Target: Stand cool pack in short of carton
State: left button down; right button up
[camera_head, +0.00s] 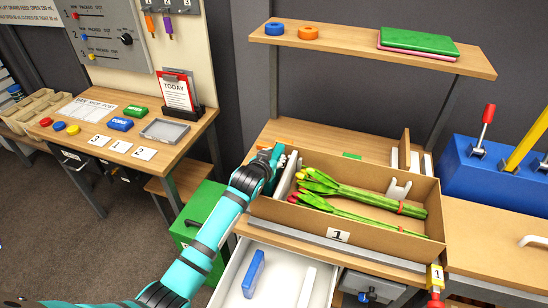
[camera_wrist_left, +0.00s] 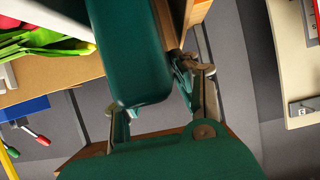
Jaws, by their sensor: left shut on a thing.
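My left gripper (camera_head: 274,160) is at the carton's far left corner. In the left wrist view, a dark teal block (camera_wrist_left: 127,50) is between my gripper's fingers (camera_wrist_left: 160,105); it looks like a cool pack, but I cannot be sure. Its lower end is hidden in the head view.
A shelf (camera_head: 380,50) hangs over the bench, with tape rings and green books. A green cabinet (camera_head: 200,215) is left of the drawer. A side table (camera_head: 170,150) holds cards and a tray.

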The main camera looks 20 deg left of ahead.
pick_arm(q)
jog(key=shift+f+b, duration=0.35)
jog(key=shift+f, duration=0.25)
jog(key=shift+r+p, duration=0.15)
jog(key=shift+p, duration=0.25)
jog(key=c, duration=0.9)
grip_release()
jog(key=shift+s+f, duration=0.1)
jog(key=shift+f, duration=0.1)
jog(key=v, duration=1.2)
jog(key=shift+r, duration=0.15)
